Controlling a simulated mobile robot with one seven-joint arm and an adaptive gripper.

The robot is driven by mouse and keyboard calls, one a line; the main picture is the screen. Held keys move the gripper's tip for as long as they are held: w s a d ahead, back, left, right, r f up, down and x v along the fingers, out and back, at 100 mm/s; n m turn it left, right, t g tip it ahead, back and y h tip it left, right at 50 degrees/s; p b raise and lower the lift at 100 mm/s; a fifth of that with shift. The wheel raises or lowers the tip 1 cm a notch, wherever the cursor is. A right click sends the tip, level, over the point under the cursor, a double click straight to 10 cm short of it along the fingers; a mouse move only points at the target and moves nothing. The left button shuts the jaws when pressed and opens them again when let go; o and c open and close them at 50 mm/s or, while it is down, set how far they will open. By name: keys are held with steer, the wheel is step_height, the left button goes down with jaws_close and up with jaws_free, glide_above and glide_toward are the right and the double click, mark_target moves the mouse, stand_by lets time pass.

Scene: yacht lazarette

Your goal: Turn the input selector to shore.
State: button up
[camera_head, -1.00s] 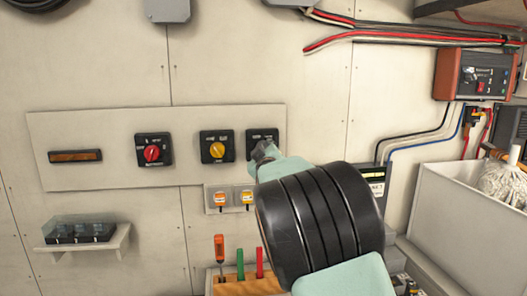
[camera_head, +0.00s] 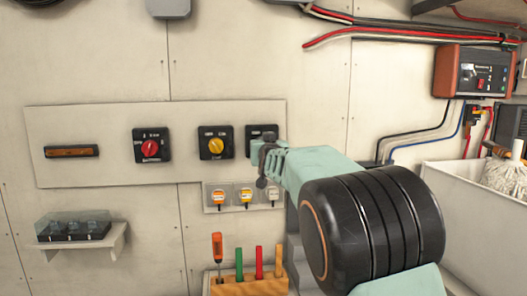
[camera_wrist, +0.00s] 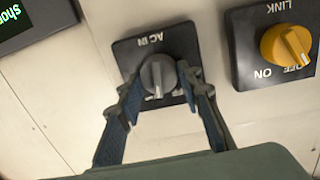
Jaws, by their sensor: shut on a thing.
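The input selector is a dark square plate (camera_wrist: 188,38) marked AC IN, with a grey round knob (camera_wrist: 157,74). In the wrist view the label appears upside down, and a pale mark on the knob points toward the bottom of the picture. My gripper (camera_wrist: 159,82) has one finger on each side of the knob and is shut on it. In the head view the selector plate (camera_head: 262,131) is the rightmost of three switches, and my gripper (camera_head: 266,160) covers its knob. Part of a small display (camera_wrist: 30,18) with green letters, apparently "shor", shows in the wrist view.
A yellow switch (camera_head: 215,146) sits just left of the selector, and a red switch (camera_head: 150,148) farther left. Small labelled sockets (camera_head: 245,196) sit below, above a wooden rack (camera_head: 248,286) of tools. A white bin (camera_head: 470,205) with a mop stands right.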

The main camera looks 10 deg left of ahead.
steer(key=shift+m+b, duration=0.6)
steer(key=shift+m, duration=0.9)
steer(key=o, duration=1.2)
steer(key=shift+c, duration=0.2)
steer(key=v, duration=1.2)
steer(key=shift+d, duration=0.2)
steer(key=shift+r, duration=0.1)
